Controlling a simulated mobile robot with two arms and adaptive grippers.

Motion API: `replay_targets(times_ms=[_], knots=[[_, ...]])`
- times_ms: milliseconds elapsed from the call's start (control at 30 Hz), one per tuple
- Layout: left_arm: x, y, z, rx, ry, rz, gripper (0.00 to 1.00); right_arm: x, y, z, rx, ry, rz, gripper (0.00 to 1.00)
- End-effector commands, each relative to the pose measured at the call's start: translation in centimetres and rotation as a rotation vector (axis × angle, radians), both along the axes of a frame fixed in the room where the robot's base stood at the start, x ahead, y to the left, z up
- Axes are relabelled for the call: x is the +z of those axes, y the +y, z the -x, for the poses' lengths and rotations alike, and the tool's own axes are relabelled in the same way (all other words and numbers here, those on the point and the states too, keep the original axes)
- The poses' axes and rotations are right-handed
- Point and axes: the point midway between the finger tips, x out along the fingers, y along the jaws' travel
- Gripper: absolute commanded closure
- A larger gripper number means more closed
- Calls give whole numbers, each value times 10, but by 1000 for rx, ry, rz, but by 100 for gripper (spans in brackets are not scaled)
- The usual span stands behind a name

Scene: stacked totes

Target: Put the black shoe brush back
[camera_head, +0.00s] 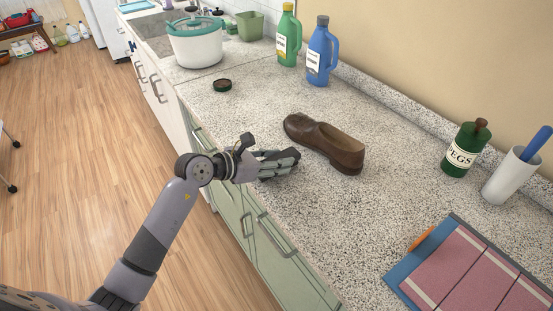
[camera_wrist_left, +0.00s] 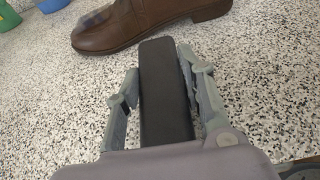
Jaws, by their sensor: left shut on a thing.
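The black shoe brush (camera_wrist_left: 164,92) is a dark block between the two fingers of my left gripper (camera_wrist_left: 164,85) in the left wrist view. The fingers are shut on its sides. In the head view my left gripper (camera_head: 279,163) is low over the counter's front edge, just left of a brown shoe (camera_head: 326,145), and the brush is mostly hidden by the fingers there. The brush's far end is close to the shoe in the wrist view; I cannot tell if they touch. My right gripper is not in view.
A small dark round tin (camera_head: 222,85) lies behind on the speckled counter (camera_head: 300,220). Green (camera_head: 288,35) and blue bottles (camera_head: 322,50) stand at the wall.

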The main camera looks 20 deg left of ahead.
Motion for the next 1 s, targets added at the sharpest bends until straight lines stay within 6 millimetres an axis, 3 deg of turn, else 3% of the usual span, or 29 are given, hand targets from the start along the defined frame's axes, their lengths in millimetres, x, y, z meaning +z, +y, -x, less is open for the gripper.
replay_targets(times_ms=[367,400,667,1000], knots=[[-5,0,0,0,-1,-1,93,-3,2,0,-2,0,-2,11],[-4,0,0,0,0,0,62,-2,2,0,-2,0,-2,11],[-4,0,0,0,0,0,45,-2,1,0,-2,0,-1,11],[-1,0,0,0,-1,1,44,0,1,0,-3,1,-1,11]])
